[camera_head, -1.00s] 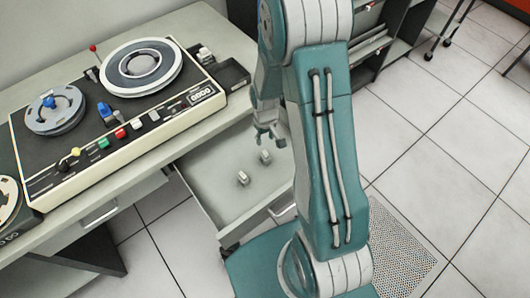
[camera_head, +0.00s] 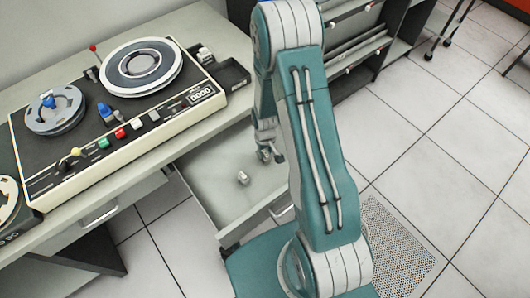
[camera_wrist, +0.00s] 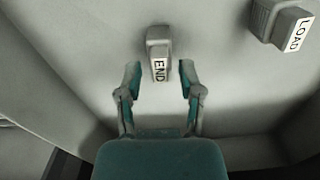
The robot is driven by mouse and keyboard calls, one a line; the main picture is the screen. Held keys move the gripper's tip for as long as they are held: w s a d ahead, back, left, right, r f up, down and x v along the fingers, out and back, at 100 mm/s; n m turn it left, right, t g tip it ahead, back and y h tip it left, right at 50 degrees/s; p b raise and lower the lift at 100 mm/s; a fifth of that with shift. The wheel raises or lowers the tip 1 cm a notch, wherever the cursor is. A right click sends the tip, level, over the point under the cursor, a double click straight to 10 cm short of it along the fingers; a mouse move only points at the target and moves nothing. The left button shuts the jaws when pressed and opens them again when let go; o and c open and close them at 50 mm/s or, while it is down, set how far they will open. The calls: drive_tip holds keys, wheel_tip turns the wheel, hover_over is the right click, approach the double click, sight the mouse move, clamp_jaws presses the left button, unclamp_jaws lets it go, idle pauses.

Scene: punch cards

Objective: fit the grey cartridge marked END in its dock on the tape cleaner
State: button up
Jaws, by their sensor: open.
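The grey END cartridge (camera_wrist: 158,40) lies in the open drawer and shows its white END label in the wrist view. My gripper (camera_wrist: 160,78) is open, with one finger on each side of the label end, apart from it. In the head view my gripper (camera_head: 268,155) is low in the drawer and hides most or all of that cartridge. The tape cleaner (camera_head: 120,100), a cream and black deck with reels, stands on the desk. A dark recessed bay (camera_head: 232,76) sits at its right end; I cannot tell whether this is the dock.
A second grey cartridge marked LOAD (camera_wrist: 285,25) lies to the right in the wrist view; it appears nearer in the head view (camera_head: 243,177). The drawer (camera_head: 215,170) has low walls around both. A small grey block (camera_head: 205,55) stands by the bay.

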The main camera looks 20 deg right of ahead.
sight(265, 153)
clamp_jaws()
drive_tip(key=shift+r, duration=3)
drive_tip(key=shift+w+r, duration=0.1)
